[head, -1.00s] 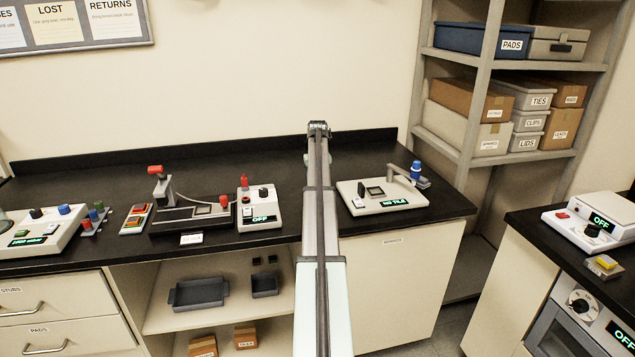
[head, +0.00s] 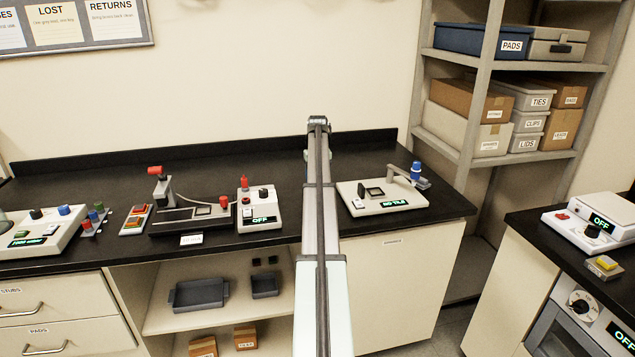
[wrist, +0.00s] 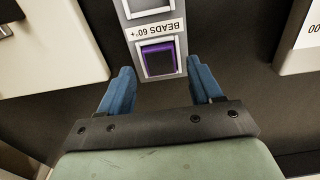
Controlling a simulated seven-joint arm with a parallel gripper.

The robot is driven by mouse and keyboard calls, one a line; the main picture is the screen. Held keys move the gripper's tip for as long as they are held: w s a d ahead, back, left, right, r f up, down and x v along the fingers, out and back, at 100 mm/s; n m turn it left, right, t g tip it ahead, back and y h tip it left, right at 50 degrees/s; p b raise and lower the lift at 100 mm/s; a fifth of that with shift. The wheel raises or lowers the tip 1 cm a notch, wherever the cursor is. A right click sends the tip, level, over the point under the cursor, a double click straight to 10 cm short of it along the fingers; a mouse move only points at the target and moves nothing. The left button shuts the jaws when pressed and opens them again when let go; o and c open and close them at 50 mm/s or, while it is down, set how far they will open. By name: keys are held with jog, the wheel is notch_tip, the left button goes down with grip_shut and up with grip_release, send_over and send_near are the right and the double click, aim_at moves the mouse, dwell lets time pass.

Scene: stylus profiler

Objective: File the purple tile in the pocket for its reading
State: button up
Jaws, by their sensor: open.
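The purple tile (wrist: 158,58) shows in the wrist view, lying in a pale-framed pocket (wrist: 180,72) at the end of a row. In the head view my arm hides the pocket row and the tile. The instrument at the right (head: 405,205) reads "NO TILE".
A pale device (head: 260,222) reading "OFF" stands left of my arm, beside a dark fixture (head: 165,228) with a red handle. Another pale device (head: 30,240) stands at far left. Shelves (head: 455,150) rise at right. The black counter behind the devices is clear.

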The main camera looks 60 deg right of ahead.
jog(key=shift+r, duration=2.5)
jog(key=shift+r, duration=0.1)
notch_tip(320, 180, up, 14)
jog(key=shift+f, duration=0.2)
